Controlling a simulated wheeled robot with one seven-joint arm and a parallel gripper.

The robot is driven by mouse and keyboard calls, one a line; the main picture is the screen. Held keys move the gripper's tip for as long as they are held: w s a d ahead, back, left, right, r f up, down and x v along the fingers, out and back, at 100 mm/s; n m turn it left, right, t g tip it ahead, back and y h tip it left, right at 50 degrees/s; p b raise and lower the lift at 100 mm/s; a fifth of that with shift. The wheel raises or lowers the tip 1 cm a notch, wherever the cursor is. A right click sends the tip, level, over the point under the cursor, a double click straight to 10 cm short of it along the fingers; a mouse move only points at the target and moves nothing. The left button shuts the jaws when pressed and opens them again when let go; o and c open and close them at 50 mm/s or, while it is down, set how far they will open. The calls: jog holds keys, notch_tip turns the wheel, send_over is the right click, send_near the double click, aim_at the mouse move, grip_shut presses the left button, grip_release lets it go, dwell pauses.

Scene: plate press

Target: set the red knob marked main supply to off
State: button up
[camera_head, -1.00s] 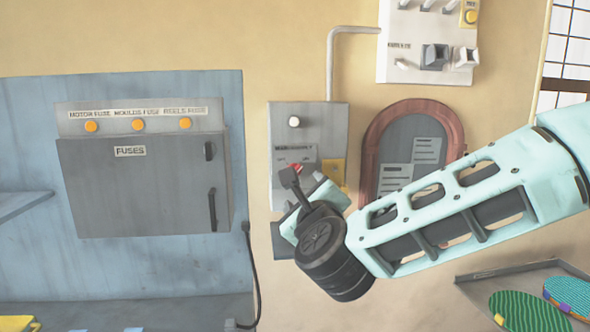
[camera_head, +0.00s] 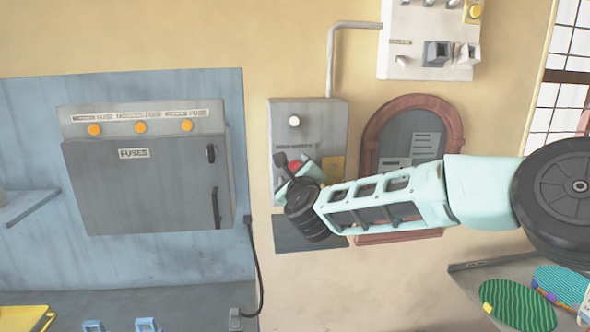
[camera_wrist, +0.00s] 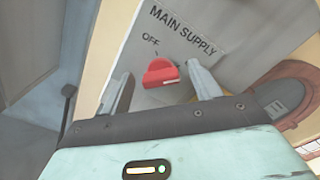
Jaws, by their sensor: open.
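The red knob (camera_wrist: 158,73) is in the wrist view on a grey panel (camera_wrist: 205,50) marked MAIN SUPPLY. The word OFF is above and left of the knob. A pale mark on the knob is at its right end, away from OFF. My gripper (camera_wrist: 160,76) is open, with one finger on each side of the knob; a gap shows on the left, and contact on the right cannot be told. In the head view my gripper (camera_head: 298,165) is in front of the grey supply box (camera_head: 330,116), and only a bit of red shows behind it.
A grey fuse cabinet (camera_head: 140,190) with orange lamps hangs to the left. A white switch panel (camera_head: 415,60) is above right. A red-framed arched board (camera_head: 450,125) is behind my arm. A shelf with green pads (camera_head: 515,305) is low right.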

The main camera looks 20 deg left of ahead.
jog(key=c, duration=1)
jog(key=shift+f+b, duration=0.15)
jog(key=shift+b, duration=0.2)
jog(key=n+b, duration=0.1)
jog(key=n, duration=0.5)
jog(key=n+b, duration=0.2)
jog(key=n, duration=0.3)
jog(key=n+b, duration=0.1)
jog(key=n, duration=0.5)
jog(key=shift+f+n, duration=0.3)
jog(key=shift+n, duration=0.3)
